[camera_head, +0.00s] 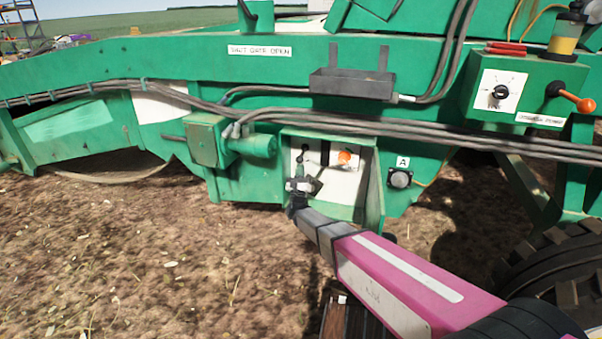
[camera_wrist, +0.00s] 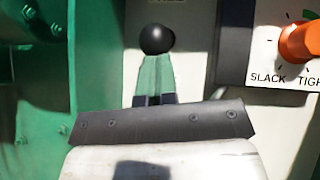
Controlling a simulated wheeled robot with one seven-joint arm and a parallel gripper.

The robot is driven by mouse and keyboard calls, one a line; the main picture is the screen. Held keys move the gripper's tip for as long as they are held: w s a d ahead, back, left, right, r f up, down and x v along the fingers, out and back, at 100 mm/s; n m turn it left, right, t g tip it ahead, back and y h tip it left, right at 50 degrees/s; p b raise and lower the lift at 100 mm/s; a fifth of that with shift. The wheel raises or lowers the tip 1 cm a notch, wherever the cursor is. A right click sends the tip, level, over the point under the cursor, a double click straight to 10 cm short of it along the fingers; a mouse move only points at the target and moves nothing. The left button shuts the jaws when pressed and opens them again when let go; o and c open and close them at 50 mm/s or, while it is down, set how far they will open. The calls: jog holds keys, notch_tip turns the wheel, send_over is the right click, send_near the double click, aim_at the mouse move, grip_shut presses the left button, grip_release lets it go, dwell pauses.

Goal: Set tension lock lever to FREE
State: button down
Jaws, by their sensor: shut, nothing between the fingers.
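A lever with a black ball knob (camera_wrist: 157,40) stands upright on a pale panel in the wrist view. A tapered green piece (camera_wrist: 156,74) shows directly below the knob. In the head view the small dark knob (camera_head: 304,148) is at the left of the white recessed panel (camera_head: 343,185). My gripper (camera_head: 301,186) is in front of the panel, just below the knob. In the wrist view my gripper (camera_wrist: 153,101) is shut and empty, its dark bar covering the lever's lower part. I cannot tell whether it touches the lever. A label above the knob is cut off and unreadable.
An orange knob (camera_wrist: 301,42) marked SLACK and TIGHT sits right of the lever. A green side wall (camera_wrist: 35,90) stands close on the left. Cables (camera_head: 400,133) cross above the recess. A button (camera_head: 400,178) labelled A is to the right.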

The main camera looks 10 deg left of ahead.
aim_at(299, 161)
jog(key=r+g, duration=0.1)
jog(key=s+r+m+g, duration=0.1)
jog(key=r+g, duration=0.1)
jog(key=r+g+h, duration=0.1)
jog(key=shift+s+r+m+g, duration=0.3)
jog(key=shift+r, duration=0.1)
jog(key=shift+w+r, duration=0.15)
jog(key=shift+r, duration=1.1)
